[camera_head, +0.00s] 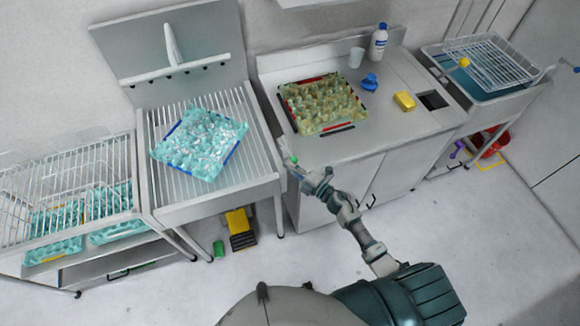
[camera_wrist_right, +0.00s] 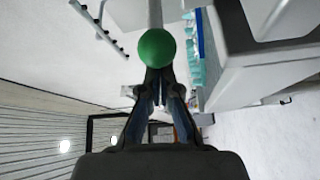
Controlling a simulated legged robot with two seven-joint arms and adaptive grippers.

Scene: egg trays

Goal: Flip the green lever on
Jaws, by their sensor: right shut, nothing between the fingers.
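The green lever shows as a round green knob (camera_wrist_right: 156,48) in the right wrist view, on a pale grey shaft running up out of the picture. In the head view it is a small green tip (camera_head: 294,160) at the front left corner of the counter, beside the slatted table. My right gripper (camera_head: 299,171) reaches up to it from the lower right. Its fingers are shut and empty, and the fingertips (camera_wrist_right: 158,74) are right at the knob's lower edge in the wrist view. I cannot tell whether they touch it. My left gripper is not in view.
A turquoise egg tray (camera_head: 228,160) lies on the slatted table (camera_head: 262,170) to the left. A yellowish egg tray (camera_head: 351,114) lies on the counter (camera_head: 385,134), with a yellow sponge (camera_head: 404,101), bottle (camera_head: 379,42) and cup (camera_head: 357,57).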

